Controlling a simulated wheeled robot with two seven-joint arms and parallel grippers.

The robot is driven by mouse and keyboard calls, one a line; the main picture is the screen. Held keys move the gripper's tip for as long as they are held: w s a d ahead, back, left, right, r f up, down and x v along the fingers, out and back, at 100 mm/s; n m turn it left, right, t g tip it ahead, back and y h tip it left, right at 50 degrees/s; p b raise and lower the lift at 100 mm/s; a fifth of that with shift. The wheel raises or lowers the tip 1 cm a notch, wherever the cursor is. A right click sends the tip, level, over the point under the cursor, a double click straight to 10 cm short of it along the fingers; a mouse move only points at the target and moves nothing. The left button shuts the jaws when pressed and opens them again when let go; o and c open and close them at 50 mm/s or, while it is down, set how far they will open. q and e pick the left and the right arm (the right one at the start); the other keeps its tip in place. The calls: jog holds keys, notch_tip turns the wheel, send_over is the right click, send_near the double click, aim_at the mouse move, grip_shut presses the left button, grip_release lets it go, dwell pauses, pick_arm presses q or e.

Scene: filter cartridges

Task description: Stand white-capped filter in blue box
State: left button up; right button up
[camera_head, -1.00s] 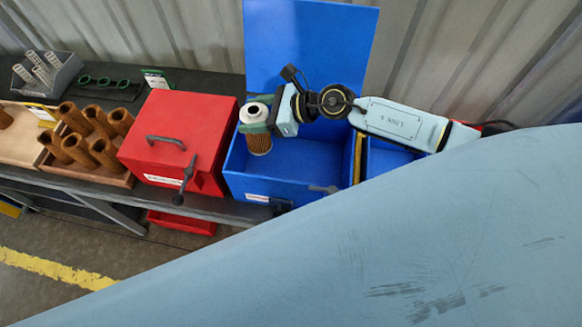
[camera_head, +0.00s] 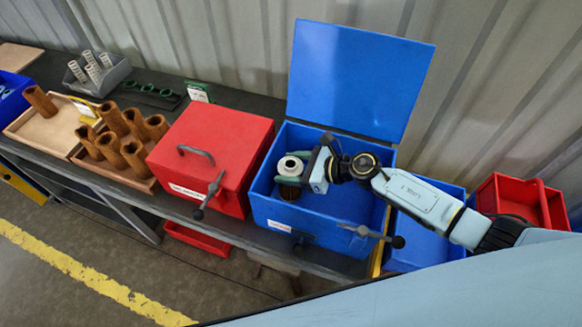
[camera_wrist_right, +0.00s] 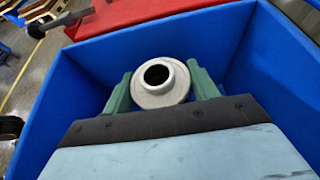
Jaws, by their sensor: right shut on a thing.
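The white-capped filter (camera_head: 290,168) has a white ring cap with a dark hole and a brown pleated body. It is upright inside the blue box (camera_head: 330,234), near its left wall. My right gripper (camera_head: 293,175) is shut on the filter just under the cap. In the right wrist view, the green fingers stand on both sides of the white cap (camera_wrist_right: 160,84), with the blue walls around. The filter's lower end is hidden, so I cannot tell whether it touches the floor. The box's lid (camera_head: 358,80) stands open at the back. My left gripper is not in view.
A closed red box (camera_head: 215,135) stands left of the blue box. Further left are brown filters (camera_head: 112,120) in a wooden tray and a grey bin (camera_head: 97,72). A blue bin (camera_head: 425,255) and a red bin (camera_head: 500,198) are at the right. The blue box's right side inside is free.

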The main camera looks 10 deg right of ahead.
jog(key=shift+f, duration=0.15)
jog(key=o, duration=1.3)
jog(key=shift+d+r, duration=0.1)
jog(key=shift+r, duration=0.15)
jog(key=b+v, duration=0.1)
jog(key=v, duration=1)
jog(key=shift+s+d, duration=0.2)
jog(key=shift+s, duration=0.1)
